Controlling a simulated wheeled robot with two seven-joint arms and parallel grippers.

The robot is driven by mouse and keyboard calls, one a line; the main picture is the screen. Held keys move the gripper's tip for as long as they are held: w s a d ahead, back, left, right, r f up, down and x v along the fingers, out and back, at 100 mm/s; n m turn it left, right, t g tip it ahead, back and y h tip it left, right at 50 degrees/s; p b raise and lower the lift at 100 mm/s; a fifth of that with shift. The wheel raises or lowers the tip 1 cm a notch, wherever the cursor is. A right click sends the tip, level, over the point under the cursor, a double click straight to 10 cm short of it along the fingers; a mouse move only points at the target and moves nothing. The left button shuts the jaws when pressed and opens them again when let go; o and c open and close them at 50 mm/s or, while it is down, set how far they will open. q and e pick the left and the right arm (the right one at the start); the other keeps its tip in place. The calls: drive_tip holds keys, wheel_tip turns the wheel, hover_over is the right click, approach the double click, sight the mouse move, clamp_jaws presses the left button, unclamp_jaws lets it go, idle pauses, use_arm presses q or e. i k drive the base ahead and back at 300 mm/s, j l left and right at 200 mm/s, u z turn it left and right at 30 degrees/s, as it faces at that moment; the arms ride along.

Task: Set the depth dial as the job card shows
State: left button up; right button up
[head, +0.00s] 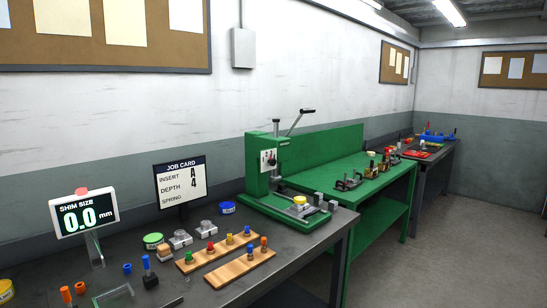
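The job card (181,181) stands on a dark post at the back of the near bench. It reads INSERT A and DEPTH 4; I see no value beside SPRING. The green press (258,165) stands at the right end of this bench, with a lever (299,122) slanting up to a black handle. A small white plate with dark and red marks (268,160) is on the press's front; it may be the depth dial, but its setting is too small to read. Neither of my grippers is in view.
A shim size display (84,214) reads 0.0 mm at left. Two wooden strips (240,268) with coloured pegs lie before the press. Metal parts, a green-topped tin (153,241) and a blue tin (227,208) stand behind them. A green bench (370,185) adjoins at right; floor beyond is clear.

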sight(272, 162)
drive_tip(key=i+l+u, duration=0.25)
drive_tip(key=i, duration=0.55)
drive_tip(key=i+l+u, duration=0.25)
drive_tip(key=i+l, duration=0.3)
drive_tip(key=i, duration=0.25)
drive_tip(key=i+l+u, duration=0.25)
drive_tip(key=i+l, duration=0.35)
drive_tip(key=i, duration=0.15)
